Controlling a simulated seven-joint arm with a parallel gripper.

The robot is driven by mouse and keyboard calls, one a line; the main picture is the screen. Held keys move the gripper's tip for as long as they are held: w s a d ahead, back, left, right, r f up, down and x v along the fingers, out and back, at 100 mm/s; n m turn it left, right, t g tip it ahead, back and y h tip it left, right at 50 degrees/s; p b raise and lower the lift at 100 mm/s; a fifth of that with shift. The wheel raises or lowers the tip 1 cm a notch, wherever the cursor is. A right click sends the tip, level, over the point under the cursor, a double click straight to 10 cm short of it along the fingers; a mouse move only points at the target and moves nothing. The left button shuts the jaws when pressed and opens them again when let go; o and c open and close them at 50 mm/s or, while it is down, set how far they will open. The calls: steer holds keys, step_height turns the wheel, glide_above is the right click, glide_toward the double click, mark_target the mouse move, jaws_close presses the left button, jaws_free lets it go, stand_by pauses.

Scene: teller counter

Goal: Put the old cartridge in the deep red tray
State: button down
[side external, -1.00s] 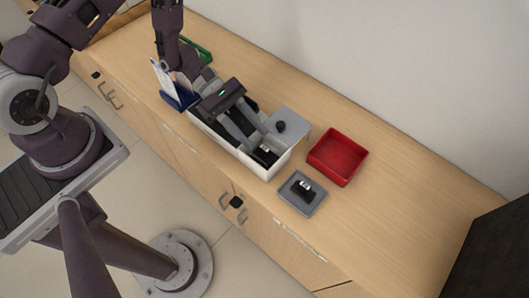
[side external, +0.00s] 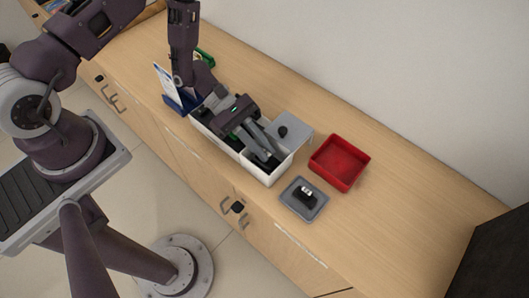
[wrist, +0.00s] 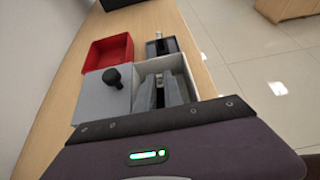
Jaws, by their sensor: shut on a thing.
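My gripper (side external: 266,153) reaches down into the right end of the white box (side external: 283,170), with its fingers shut on the old cartridge. The fingers mostly hide the cartridge. In the wrist view my gripper (wrist: 162,88) is inside the same white box (wrist: 203,78), and the cartridge cannot be made out clearly between the fingers. The deep red tray (side external: 325,171) is empty and stands to the right of the box. It also shows in the wrist view (wrist: 90,62), at the upper left.
A grey lid (side external: 297,120) with a black knob (side external: 282,131) lies at the box's back edge. A shallow grey tray (side external: 293,207) in front of the red tray holds another black cartridge (side external: 305,197). A blue holder with papers (side external: 168,86) stands left.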

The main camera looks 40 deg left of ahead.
step_height(320, 180, up, 15)
steer(key=w+d+m+g+y, duration=0.1)
steer(key=w+d+m+g, duration=0.4)
steer(key=w+d, duration=0.85)
steer(key=shift+n, duration=0.3)
steer(key=f, duration=1)
steer(key=s+f, duration=0.1)
steer(key=f, duration=0.5)
steer(key=shift+d, duration=0.3)
steer(key=c, duration=1.5)
jaws_free()
steer(key=shift+f, duration=0.1)
steer(key=shift+o, duration=0.2)
